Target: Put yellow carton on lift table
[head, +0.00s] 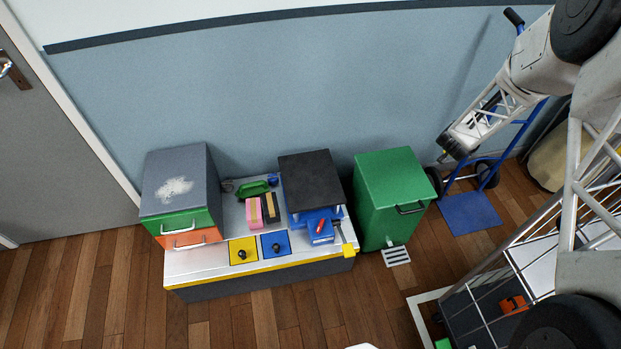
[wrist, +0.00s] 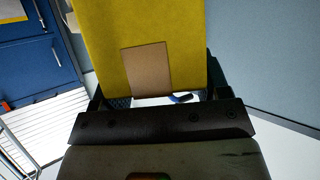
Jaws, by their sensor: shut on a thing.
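The yellow carton (wrist: 178,25) fills the upper middle of the wrist view, with a plain brown label on its near face. My gripper (wrist: 155,88) is shut on it, with dark fingers at its left and right sides. The carton's far end runs out of the picture. In the head view my arm reaches in from the right, and I cannot make out the carton there. I cannot identify the lift table for certain in either view.
The wrist view shows a blue drawer cabinet (wrist: 42,62) and a white slatted surface (wrist: 50,122) at left. In the head view a loaded bench (head: 200,262), a green bin (head: 385,190) and a blue hand truck (head: 470,212) line the wall. The wooden floor in front is clear.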

